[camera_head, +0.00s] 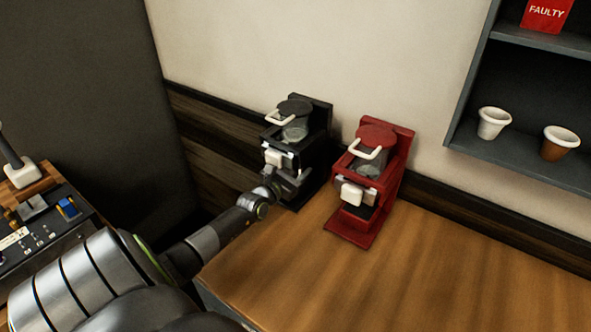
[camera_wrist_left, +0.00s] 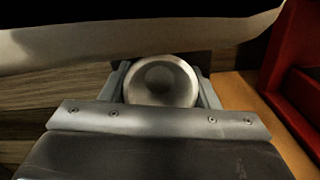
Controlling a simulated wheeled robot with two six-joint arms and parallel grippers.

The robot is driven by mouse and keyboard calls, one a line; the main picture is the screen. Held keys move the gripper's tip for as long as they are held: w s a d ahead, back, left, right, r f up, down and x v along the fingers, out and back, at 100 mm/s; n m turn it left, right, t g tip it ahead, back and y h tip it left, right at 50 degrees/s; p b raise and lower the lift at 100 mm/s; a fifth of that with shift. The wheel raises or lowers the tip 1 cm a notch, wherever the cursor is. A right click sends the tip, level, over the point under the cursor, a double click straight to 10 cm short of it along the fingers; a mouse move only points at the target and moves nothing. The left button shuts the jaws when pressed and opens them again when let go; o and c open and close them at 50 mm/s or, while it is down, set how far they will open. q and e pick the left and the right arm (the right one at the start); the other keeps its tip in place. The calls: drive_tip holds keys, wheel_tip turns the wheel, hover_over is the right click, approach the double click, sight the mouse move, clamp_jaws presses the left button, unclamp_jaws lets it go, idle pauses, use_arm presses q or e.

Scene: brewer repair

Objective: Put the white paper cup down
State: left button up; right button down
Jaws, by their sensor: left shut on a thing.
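My left gripper (camera_head: 290,183) reaches in from the left to the lower front of the black brewer (camera_head: 296,112). In the left wrist view its two fingers stand on either side of a round, pale grey-white thing with a darker middle, which looks like the white paper cup (camera_wrist_left: 161,82) seen end-on. The gripper is shut on it. In the head view the cup is mostly hidden by my gripper and hard to tell from the brewer's pale front part. Whether it touches the surface below cannot be told. My right gripper is not in view.
A red brewer (camera_head: 375,165) stands close on the right. The wooden counter (camera_head: 450,270) is bare to its right. The wall shelf (camera_head: 545,172) holds a white cup (camera_head: 493,122), a brown cup (camera_head: 558,143) and a red FAULTY sign (camera_head: 546,14). A control panel (camera_head: 40,235) is at far left.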

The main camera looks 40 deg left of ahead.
use_arm(q)
drive_tip(key=shift+s, duration=0.15)
drive_tip(key=shift+f, duration=0.2)
drive_tip(key=o, duration=1)
drive_tip(key=shift+r, duration=0.1)
drive_tip(key=shift+c, duration=0.2)
